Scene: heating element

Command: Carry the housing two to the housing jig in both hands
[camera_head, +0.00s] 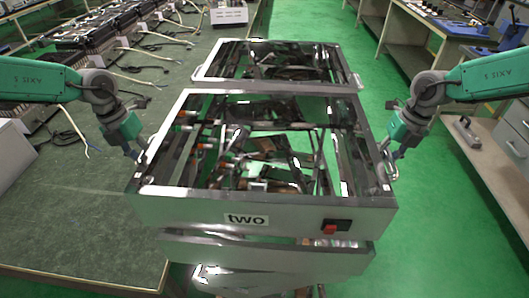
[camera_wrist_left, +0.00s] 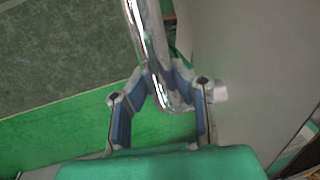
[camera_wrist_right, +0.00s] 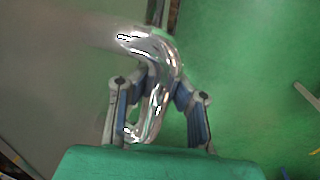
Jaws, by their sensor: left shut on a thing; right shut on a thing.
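The housing two (camera_head: 285,206) is a shiny metal open-frame box in the middle of the head view, with a "two" label and a red and black switch on its front. Wires and parts with red tips show inside it. My left gripper (camera_head: 140,154) is at its left side, shut on a chrome handle (camera_wrist_left: 143,40) in the left wrist view. My right gripper (camera_head: 391,156) is at its right side, shut on the other chrome handle (camera_wrist_right: 160,75) in the right wrist view. The housing jig cannot be made out for certain.
A similar metal frame (camera_head: 228,75) sits just behind the housing. A dark green-topped bench (camera_head: 75,215) with several black units and cables runs along the left. A workbench (camera_head: 480,165) with a drawer stands at the right. Green floor (camera_head: 440,240) is open at the right.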

